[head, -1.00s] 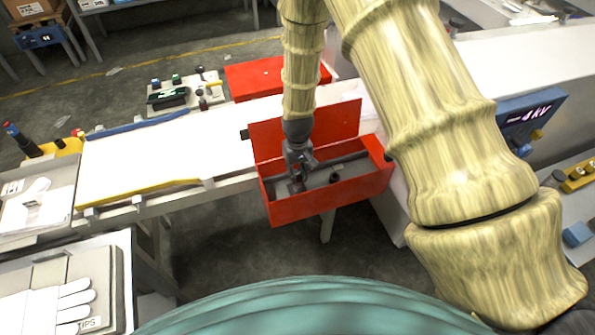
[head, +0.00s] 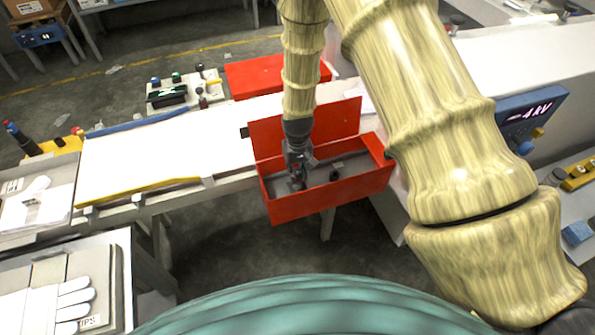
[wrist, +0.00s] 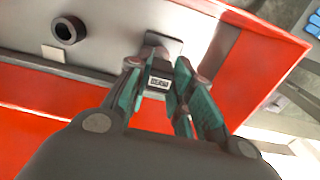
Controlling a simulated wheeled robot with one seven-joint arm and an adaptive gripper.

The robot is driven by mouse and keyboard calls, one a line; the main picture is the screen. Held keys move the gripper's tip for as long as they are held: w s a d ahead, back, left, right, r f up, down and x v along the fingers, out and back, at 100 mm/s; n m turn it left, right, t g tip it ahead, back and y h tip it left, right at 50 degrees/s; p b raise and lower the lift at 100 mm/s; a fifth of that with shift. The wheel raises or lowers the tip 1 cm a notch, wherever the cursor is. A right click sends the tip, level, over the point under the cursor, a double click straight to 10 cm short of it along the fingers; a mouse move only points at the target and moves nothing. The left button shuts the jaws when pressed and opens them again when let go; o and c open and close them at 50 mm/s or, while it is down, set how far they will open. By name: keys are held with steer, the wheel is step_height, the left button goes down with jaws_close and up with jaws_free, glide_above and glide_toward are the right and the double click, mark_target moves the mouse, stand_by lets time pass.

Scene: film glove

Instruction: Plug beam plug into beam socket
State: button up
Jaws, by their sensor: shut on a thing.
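My gripper (head: 297,183) reaches down into the open red box. In the wrist view my gripper (wrist: 163,68) has its two fingers closed around a small dark block with a pale label (wrist: 158,82), seemingly the beam plug. The label's lettering is too small to read surely. A grey block (wrist: 168,42) lies just beyond the fingertips; I cannot tell whether it is part of the plug or separate. A black round ring with a hole (wrist: 68,30), possibly the beam socket, stands apart on the box's grey floor; it also shows in the head view (head: 335,175).
The red box (head: 330,200) has upright walls close around my gripper, and its raised back panel (head: 265,135) stands behind. A small pale square (wrist: 53,54) lies beside the ring. A white conveyor (head: 165,155) is to the left. A blue display (head: 530,115) stands at right.

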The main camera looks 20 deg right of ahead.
steer(key=shift+f+b, duration=0.35)
steer(key=shift+f, duration=0.35)
stand_by(0.5)
steer(key=o, duration=0.9)
steer(key=shift+o, duration=0.2)
steer(key=shift+r, duration=0.1)
step_height(320, 180, up, 12)
